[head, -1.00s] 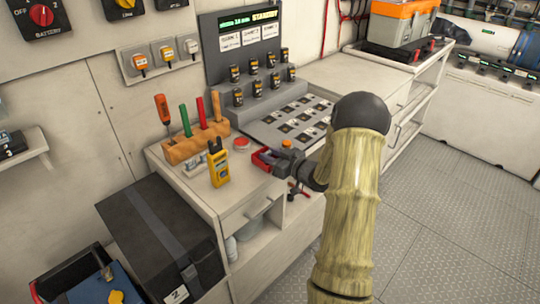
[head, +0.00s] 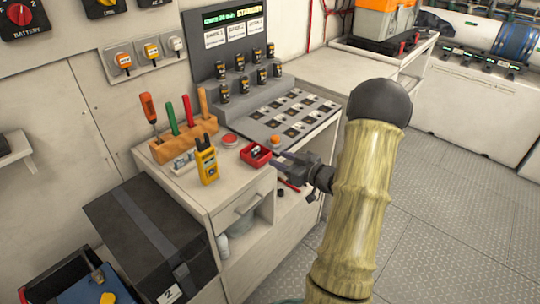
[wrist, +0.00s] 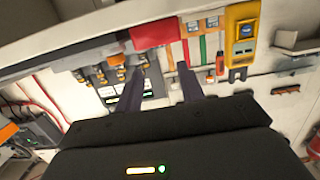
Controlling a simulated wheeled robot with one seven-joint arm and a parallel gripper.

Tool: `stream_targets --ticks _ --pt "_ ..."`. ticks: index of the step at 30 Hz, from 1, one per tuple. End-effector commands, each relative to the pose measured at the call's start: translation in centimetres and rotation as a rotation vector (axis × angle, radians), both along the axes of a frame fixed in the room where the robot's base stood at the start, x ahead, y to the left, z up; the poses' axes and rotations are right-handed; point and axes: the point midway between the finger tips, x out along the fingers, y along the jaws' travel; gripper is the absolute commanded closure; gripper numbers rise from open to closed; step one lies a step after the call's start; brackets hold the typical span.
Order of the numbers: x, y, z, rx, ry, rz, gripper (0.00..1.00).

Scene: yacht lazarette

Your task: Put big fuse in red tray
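The red tray (head: 250,162) sits on the counter top near its front edge. A small dark and pale item (head: 259,151) lies inside it; it may be the big fuse, but it is too small to tell. My gripper (head: 279,161) is just right of the tray, apart from it, with nothing seen between its fingers. In the wrist view the two fingers of my gripper (wrist: 160,78) stand apart, and the red tray (wrist: 158,38) shows beyond them. The inside of the tray is hidden there.
A yellow meter (head: 207,162) and a wooden tool block (head: 182,144) stand left of the tray. A stepped rack with several black-and-yellow cylinders (head: 240,92) and a sloped panel (head: 285,116) are behind. A black case (head: 150,240) stands on the left. The floor at right is clear.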

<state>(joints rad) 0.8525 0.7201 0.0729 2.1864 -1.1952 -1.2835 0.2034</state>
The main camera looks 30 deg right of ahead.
Motion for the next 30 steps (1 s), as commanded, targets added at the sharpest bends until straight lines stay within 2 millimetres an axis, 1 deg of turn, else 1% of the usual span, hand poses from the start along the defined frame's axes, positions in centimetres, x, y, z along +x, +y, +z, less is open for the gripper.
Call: stream_targets --ticks 1,3,8,23,26,30 --pt "-0.7 -0.3 0.1 0.0 0.0 -0.003 0.61" --pt "-1.4 -0.5 0.3 -0.001 -0.001 -0.001 0.61" --pt "-2.0 -0.7 0.3 0.0 -0.001 0.0 0.61" --pt "-1.9 -0.6 0.3 0.0 0.001 0.0 0.61" --pt "-1.5 -0.2 0.3 -0.017 0.019 -0.009 0.61" --pt "-0.1 1.1 0.4 -0.089 0.106 -0.058 0.61"
